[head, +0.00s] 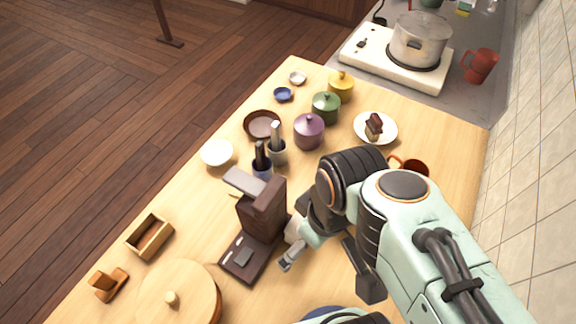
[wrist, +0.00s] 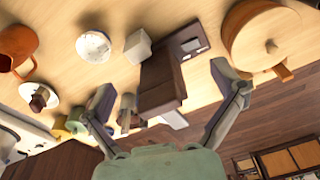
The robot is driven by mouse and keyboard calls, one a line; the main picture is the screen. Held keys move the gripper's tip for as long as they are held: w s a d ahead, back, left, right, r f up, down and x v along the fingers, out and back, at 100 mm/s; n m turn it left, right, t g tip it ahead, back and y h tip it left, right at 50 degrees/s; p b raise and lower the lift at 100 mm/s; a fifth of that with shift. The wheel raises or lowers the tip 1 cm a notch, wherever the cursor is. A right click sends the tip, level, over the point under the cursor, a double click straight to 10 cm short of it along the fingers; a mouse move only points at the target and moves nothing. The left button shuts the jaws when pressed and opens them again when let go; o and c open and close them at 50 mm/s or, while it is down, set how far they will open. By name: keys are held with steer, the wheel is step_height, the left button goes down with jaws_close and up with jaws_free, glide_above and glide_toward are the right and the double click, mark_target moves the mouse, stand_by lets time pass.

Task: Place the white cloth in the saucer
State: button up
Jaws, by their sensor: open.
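My gripper (head: 330,270) is open, its fingers spread wide above the table beside the dark brown device (head: 262,212). The gripper shows in the wrist view too (wrist: 166,88), with nothing held between its fingers. A pale, block-like white item (wrist: 138,46), possibly the folded white cloth, lies beside the device; in the head view it is mostly hidden by my arm. A round white dish with bluish marks (wrist: 93,46), possibly the saucer, stands left of it in the wrist view and is hidden in the head view. I cannot tell their identities surely.
A white plate (head: 388,137) holds a cake slice (head: 374,127). An orange mug (wrist: 15,45) stands near the plate. A round wooden lidded container (head: 190,290), lidded pots and small bowls crowd the table. A white stove (head: 360,45) with a pot is at the back.

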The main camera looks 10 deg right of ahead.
steer(key=w+n+t, duration=0.2)
steer(key=w+n, duration=0.4)
steer(key=n, duration=0.1)
steer(key=w+f+n, duration=0.2)
steer(key=f, duration=0.1)
steer(key=w+d+f+n+g, duration=0.1)
steer(key=w+f+n, duration=0.1)
steer(key=f, duration=0.2)
steer(key=w+d+f+n, duration=0.1)
steer(key=w+f, duration=0.1)
steer(key=f, duration=0.2)
steer(key=shift+w+f+n+g, duration=0.2)
steer(key=shift+w+n+g, duration=0.1)
steer(key=shift+n, duration=0.1)
steer(key=shift+g, duration=0.8)
steer(key=f, duration=0.1)
steer(key=s+f, duration=0.2)
steer(key=f, duration=0.1)
steer(key=shift+d, duration=0.3)
steer(key=f, duration=0.5)
steer(key=shift+s+a+f, duration=0.1)
steer(key=shift+a+f, duration=0.15)
steer(key=shift+a, duration=0.05)
steer(key=shift+a+f, duration=0.1)
steer(key=shift+f, duration=0.4)
steer(key=c, duration=1.3)
steer(key=shift+r, duration=0.1)
